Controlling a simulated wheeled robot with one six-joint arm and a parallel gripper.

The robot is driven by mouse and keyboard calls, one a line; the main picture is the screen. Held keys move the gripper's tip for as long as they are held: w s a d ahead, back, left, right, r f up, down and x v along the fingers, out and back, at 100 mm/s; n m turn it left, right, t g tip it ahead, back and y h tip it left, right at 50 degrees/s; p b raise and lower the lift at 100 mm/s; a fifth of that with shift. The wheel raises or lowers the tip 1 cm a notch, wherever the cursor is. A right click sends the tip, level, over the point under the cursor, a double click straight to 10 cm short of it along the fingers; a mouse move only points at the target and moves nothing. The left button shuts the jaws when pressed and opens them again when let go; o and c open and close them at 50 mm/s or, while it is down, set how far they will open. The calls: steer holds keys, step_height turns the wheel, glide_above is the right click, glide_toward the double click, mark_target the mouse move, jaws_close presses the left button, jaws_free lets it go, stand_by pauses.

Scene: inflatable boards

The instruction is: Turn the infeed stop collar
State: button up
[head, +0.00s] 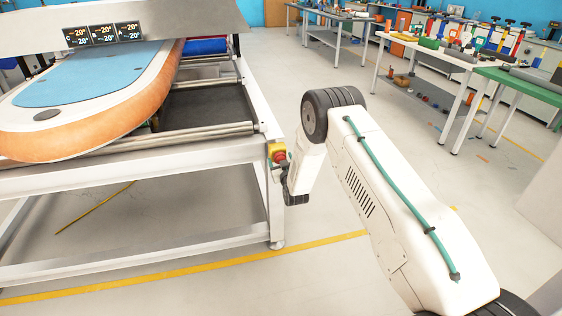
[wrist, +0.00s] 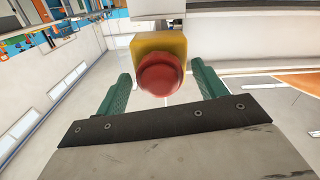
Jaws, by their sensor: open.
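The infeed stop is a red round knob (head: 279,157) on a yellow box (head: 275,147) at the front right corner of the machine frame. In the wrist view the knob (wrist: 160,75) faces me, with the yellow box (wrist: 150,45) behind it. My gripper (wrist: 161,70) is open, with one green finger to the left of the knob and one to the right. Gaps show between both fingers and the knob. I cannot tell how far the fingertips reach along it. No separate collar can be made out. In the head view my dark wrist partly hides the fingers.
The white machine frame (head: 150,180) fills the left side. An orange-edged inflatable board (head: 100,125) lies on it beside rollers (head: 205,135). A green-topped table (head: 525,83) and a white table (head: 430,50) stand at the back right. Floor with a yellow line (head: 180,270) is clear in front.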

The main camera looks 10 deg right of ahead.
steer(key=c, duration=1)
steer(key=shift+m, duration=3.1)
steer(key=shift+d, duration=0.1)
